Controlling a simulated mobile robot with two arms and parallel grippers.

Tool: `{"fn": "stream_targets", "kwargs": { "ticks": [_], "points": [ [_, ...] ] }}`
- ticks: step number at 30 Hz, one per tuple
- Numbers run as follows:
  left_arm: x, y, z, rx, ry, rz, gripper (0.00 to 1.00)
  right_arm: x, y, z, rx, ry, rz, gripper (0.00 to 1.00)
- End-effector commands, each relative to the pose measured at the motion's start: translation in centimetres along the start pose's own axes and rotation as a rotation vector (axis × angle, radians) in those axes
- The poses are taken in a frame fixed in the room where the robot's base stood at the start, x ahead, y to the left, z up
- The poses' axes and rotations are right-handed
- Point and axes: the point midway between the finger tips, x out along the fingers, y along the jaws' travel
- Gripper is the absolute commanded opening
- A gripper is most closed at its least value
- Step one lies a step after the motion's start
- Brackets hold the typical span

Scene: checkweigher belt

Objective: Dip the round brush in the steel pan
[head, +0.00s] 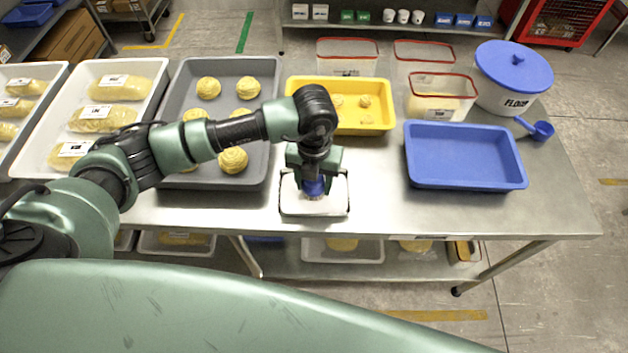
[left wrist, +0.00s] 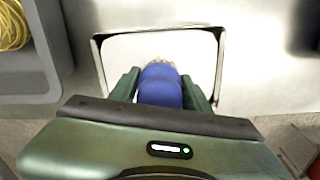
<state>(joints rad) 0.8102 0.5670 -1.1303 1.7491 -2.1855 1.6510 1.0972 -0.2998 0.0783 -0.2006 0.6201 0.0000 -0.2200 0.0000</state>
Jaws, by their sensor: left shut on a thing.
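The steel pan (head: 332,209) is a small rectangular pan with a pale, whitish inside, near the table's front edge in the head view. It also shows in the left wrist view (left wrist: 219,62). My left gripper (head: 313,180) is directly over the pan, pointing down. It is shut on the round brush (left wrist: 160,86), whose blue handle sits between the two green fingers in the left wrist view. Pale bristles show at the brush's end, over or in the pan. I cannot tell whether they touch what is inside. My right gripper is not in view.
A grey tray (head: 265,160) of dough rounds lies left of the pan. A yellow tray (head: 378,126) is behind it. An empty blue tray (head: 465,160), red-rimmed clear boxes, a flour tub (head: 512,75) and a blue scoop (head: 540,129) are to the right. Bare table lies right of the pan.

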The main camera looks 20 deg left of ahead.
Motion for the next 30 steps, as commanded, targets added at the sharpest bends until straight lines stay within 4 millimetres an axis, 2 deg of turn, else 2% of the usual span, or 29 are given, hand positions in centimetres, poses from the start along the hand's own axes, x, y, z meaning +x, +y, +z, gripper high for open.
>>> {"fn": "stream_targets", "kwargs": {
  "ticks": [24,30],
  "points": [
    [-6.7,0.0,0.1,0.000,-0.003,-0.001,0.15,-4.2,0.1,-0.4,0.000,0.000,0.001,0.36],
    [-6.9,0.0,0.1,0.000,-0.002,-0.001,0.15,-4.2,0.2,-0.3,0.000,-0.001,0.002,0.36]
  ]
}}
